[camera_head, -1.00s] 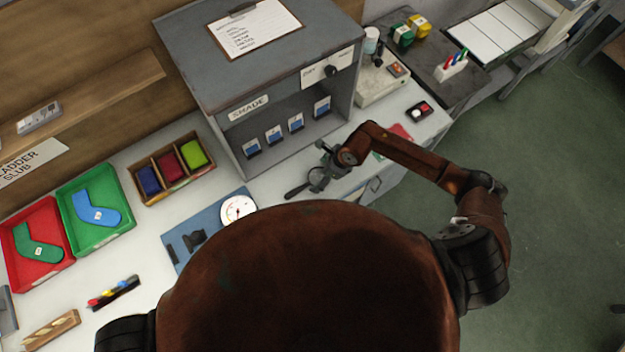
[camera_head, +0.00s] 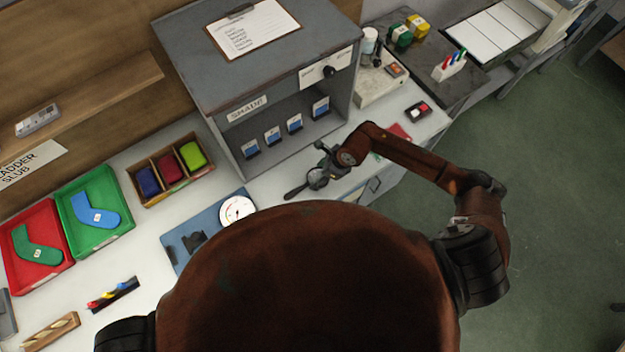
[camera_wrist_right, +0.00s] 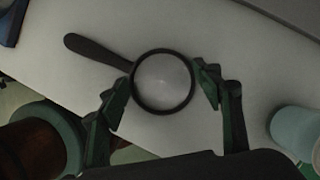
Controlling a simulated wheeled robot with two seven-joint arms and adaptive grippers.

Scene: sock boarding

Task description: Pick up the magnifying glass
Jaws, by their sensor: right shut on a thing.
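The magnifying glass has a round black rim and a dark handle. In the head view its handle (camera_head: 295,193) points left over the white worktop, in front of the grey cabinet. In the right wrist view the rim (camera_wrist_right: 135,96) sits between the two fingers of my right gripper (camera_wrist_right: 163,80), and the handle runs to the upper left. My right gripper (camera_head: 318,178) is shut on the rim from both sides. I cannot tell whether the glass is touching the worktop. My left gripper is out of view.
The grey cabinet (camera_head: 190,65) stands just behind the gripper. A blue mat (camera_head: 178,238) with a white dial (camera_head: 236,210) lies to the left. A red-and-black switch box (camera_head: 418,112) is to the right. A pale cyan cylinder (camera_wrist_right: 296,132) is near the right finger in the wrist view.

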